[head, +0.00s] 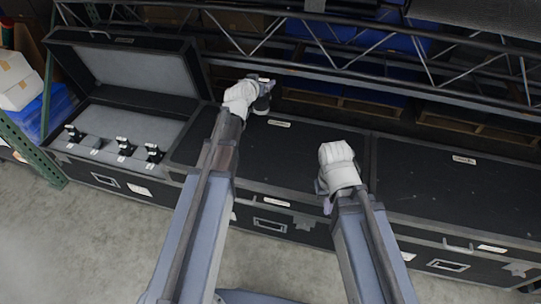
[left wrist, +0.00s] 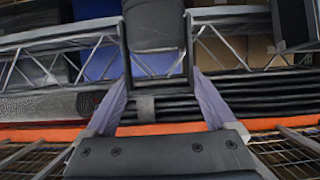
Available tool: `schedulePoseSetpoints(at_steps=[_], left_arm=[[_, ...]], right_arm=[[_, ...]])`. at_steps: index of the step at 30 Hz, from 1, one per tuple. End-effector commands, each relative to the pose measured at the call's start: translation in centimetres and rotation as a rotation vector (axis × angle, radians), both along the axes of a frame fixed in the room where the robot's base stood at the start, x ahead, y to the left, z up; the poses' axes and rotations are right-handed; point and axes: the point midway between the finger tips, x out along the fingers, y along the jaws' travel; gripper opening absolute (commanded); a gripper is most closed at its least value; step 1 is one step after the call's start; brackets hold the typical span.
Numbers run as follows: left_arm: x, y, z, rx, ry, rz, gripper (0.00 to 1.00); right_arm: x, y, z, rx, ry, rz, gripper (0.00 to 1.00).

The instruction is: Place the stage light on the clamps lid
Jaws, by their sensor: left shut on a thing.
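The stage light (head: 261,104) is a small dark body, partly hidden by my left gripper. My left gripper (head: 270,89) is shut on it, over the back edge of the middle case lid (head: 265,155). In the left wrist view the stage light (left wrist: 155,28) is a dark grey block between the two fingers. I cannot tell its gap above the lid. My right gripper (head: 327,205) is over the front right of the middle lid; its fingers are mostly hidden. The middle lid and the right case lid (head: 455,195) carry small white labels I cannot read.
An open case (head: 120,55) at the left holds several small black items (head: 125,147) in grey foam. A metal truss (head: 330,50) runs behind the cases, with blue bins and pallets beyond. The closed lids are otherwise bare.

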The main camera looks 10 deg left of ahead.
Motion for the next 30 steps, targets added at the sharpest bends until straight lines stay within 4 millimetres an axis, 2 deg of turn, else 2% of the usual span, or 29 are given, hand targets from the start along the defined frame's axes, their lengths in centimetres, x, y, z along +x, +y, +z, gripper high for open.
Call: schedulePoseSetpoints(at_steps=[1, 12, 15, 18, 26, 30], left_arm=[[0.1, 0.0, -2.0, 0.000, -0.002, 0.001, 0.00], [0.8, 0.3, -11.8, 0.000, -0.002, 0.001, 0.00], [0.9, 0.3, -13.6, 0.000, -0.002, 0.001, 0.00], [1.0, 0.3, -14.4, 0.000, -0.002, 0.001, 0.00], [1.0, 0.4, -14.6, 0.000, -0.002, 0.001, 0.00], [1.0, 0.3, -15.9, 0.000, -0.002, 0.001, 0.00]], right_arm=[[0.0, 0.0, -2.1, 0.000, 0.000, 0.000, 0.00], [0.0, 0.0, -11.8, 0.000, 0.000, 0.000, 0.00], [0.0, 0.0, -13.6, 0.000, 0.000, 0.001, 0.00], [0.0, 0.0, -14.4, 0.000, 0.000, 0.001, 0.00], [0.0, 0.0, -14.6, 0.000, 0.000, 0.001, 0.00], [0.0, 0.0, -16.0, 0.000, 0.000, 0.001, 0.00]])
